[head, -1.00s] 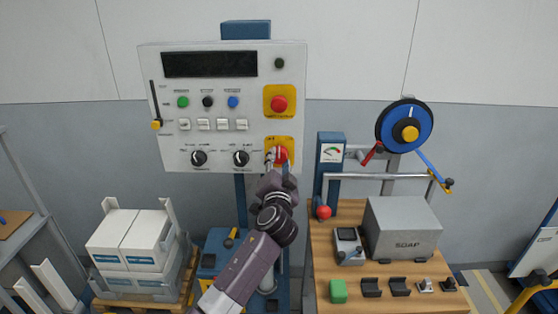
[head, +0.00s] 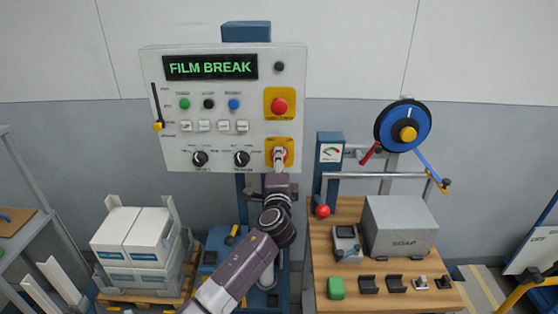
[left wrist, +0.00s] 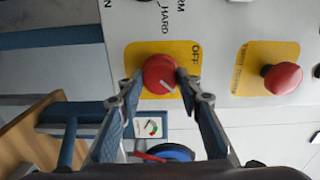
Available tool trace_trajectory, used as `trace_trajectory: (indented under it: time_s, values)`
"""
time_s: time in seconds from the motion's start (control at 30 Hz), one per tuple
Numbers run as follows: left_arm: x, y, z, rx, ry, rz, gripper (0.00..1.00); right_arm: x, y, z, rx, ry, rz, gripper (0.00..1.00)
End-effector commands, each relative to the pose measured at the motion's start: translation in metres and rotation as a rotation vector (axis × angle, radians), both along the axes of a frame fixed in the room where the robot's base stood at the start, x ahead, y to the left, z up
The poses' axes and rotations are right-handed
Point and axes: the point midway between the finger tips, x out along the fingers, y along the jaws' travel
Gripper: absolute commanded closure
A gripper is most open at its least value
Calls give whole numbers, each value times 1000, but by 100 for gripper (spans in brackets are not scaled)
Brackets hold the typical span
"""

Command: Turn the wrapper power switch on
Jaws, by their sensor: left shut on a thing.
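The wrapper power switch is a red rotary knob (left wrist: 158,72) on a yellow plate (head: 270,142) at the lower right of the white control panel (head: 220,150). My left gripper (head: 279,157) is shut on the knob and hides most of it in the head view. In the left wrist view my left gripper (left wrist: 160,82) has a fingertip on each side of the knob. The knob's white mark is slanted, pointing away from the "OFF" lettering. The panel display (head: 210,67) is lit and reads "FILM BREAK" in green. My right gripper is not in view.
A red emergency-type button (head: 280,106) on its own yellow plate sits above the switch. Black dials (head: 241,158) are to its left. A wooden bench (head: 320,260) with a grey soap box (head: 400,228) stands right; stacked cartons (head: 135,235) stand left.

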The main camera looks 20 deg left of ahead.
Motion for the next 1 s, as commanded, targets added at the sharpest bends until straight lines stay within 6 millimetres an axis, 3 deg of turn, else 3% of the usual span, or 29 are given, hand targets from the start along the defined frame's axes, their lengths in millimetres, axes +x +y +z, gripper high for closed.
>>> trace_trajectory:
  time_s: [0.6,0.63,0.7,0.8,1.0]
  values:
    - [0,0,-2,44,15,0,92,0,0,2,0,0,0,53]
    - [0,0,-2,43,14,0,65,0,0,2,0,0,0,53]
    - [0,0,-1,43,14,0,57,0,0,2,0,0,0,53]
    - [0,0,-1,42,13,0,49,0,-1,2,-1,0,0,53]
    - [0,0,0,41,13,0,49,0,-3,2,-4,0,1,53]
